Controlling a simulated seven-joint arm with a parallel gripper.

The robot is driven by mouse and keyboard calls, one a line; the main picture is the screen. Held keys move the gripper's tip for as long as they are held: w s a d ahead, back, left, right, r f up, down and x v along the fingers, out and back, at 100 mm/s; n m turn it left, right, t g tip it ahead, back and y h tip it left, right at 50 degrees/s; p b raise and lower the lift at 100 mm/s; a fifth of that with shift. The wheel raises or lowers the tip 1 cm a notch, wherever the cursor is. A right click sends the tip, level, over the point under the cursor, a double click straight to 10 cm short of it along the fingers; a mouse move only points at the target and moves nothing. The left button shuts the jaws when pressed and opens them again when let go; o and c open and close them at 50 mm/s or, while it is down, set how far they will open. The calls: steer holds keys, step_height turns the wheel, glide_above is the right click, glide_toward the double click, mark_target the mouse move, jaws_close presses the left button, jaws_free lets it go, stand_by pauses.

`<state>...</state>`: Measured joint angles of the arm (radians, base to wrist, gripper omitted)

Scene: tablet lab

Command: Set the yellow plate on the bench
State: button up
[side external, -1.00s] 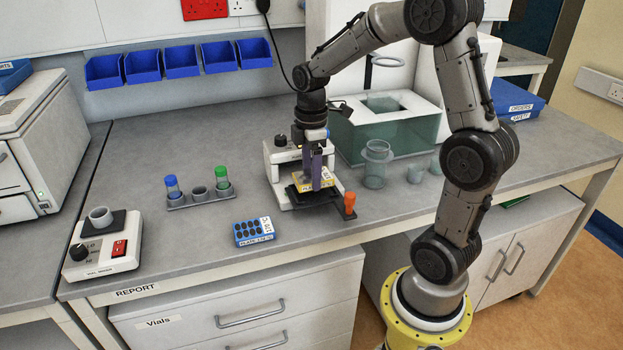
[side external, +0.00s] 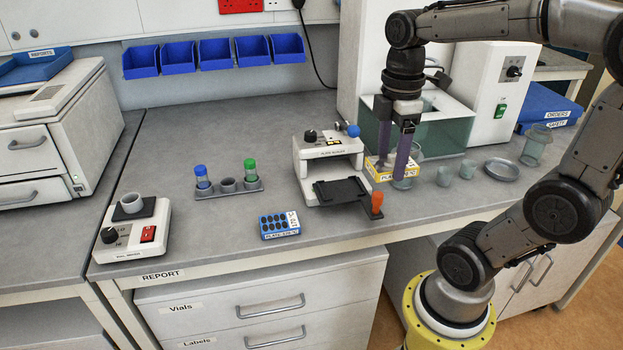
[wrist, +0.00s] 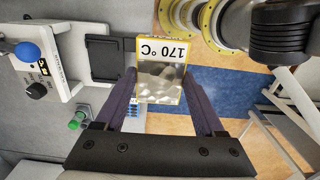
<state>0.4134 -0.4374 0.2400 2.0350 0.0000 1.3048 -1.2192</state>
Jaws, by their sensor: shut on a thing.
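The yellow plate (side external: 376,171), a small yellow-edged block with a white label, is held between the two purple fingers of my gripper (side external: 392,168). In the wrist view the plate (wrist: 160,84) shows a "170 °C" label and a silvery top, with my gripper (wrist: 160,80) closed on its sides. The plate is to the right of the white plate sealer, in front of the green-tinted tank. I cannot tell how high it is above the grey bench (side external: 245,220). My fingers hide part of it.
The white sealer (side external: 312,165) has its empty black tray (side external: 342,190) out, with an orange knob (side external: 376,203). A blue plate (side external: 281,224) lies at the front. Glass beakers (side external: 467,169) and a grey dish (side external: 501,170) stand right of my gripper. The bench left of the sealer has free room.

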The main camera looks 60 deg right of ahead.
steer(key=shift+w+d+r+n, duration=0.15)
steer(key=shift+w+n, duration=0.2)
steer(key=shift+n, duration=0.05)
steer(key=w+n, duration=0.5)
steer(key=w, duration=0.2)
steer(key=n, duration=0.3)
glide_above(269, 202)
steer(key=f, duration=0.8)
steer(key=s+f, duration=0.1)
steer(key=f, duration=0.3)
steer(key=shift+f, duration=0.35)
steer(key=shift+w+f, duration=0.3)
steer(key=shift+f, duration=0.05)
steer(key=shift+w+f, duration=0.15)
steer(key=shift+f, duration=0.75)
steer(key=shift+w+f, duration=0.1)
steer(key=shift+f, duration=0.8)
steer(key=shift+f, duration=0.15)
